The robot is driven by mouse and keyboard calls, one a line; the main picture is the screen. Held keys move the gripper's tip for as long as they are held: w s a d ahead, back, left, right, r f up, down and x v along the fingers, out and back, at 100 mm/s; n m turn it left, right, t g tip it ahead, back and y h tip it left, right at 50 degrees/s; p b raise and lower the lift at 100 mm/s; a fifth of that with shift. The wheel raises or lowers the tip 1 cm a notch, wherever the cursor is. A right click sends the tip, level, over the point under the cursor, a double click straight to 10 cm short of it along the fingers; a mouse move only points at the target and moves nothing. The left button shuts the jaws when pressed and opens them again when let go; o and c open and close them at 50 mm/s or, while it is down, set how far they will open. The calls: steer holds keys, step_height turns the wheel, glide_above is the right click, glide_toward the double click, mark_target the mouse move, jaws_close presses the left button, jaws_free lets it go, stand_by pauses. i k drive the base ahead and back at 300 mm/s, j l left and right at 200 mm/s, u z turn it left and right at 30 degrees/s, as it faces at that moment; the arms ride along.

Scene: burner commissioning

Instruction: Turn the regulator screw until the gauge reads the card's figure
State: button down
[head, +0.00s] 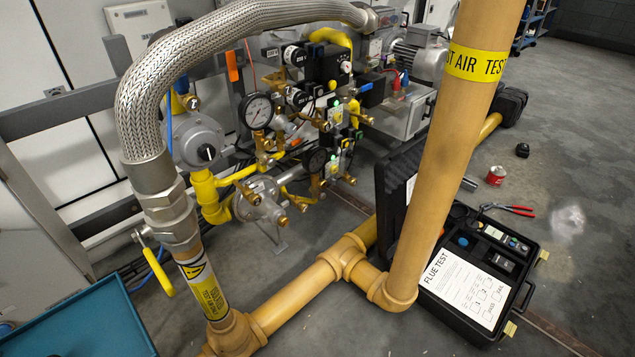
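A white-faced round gauge (257,111) sits among brass fittings in the middle left; its reading is too small to make out. A grey rounded regulator-like body (190,133) with a dark front spot stands left of the white gauge. A second silver round body (258,198) with brass fittings is below. I cannot tell which part is the regulator screw. A white card marked FLUE TEST (462,284) lies in an open black case; I cannot read a setting figure on it. My gripper is out of view.
A braided metal hose (215,45) arches over the gauges. A thick tan pipe (432,160) stands upright in front, joining a low tan pipe (300,298). The black case (432,308), red-handled pliers (510,209) and red can (496,175) are right. Floor is open at far right.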

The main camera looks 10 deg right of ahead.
mark_target(283, 221)
steer(key=i+z, duration=0.15)
steer(key=i, duration=0.95)
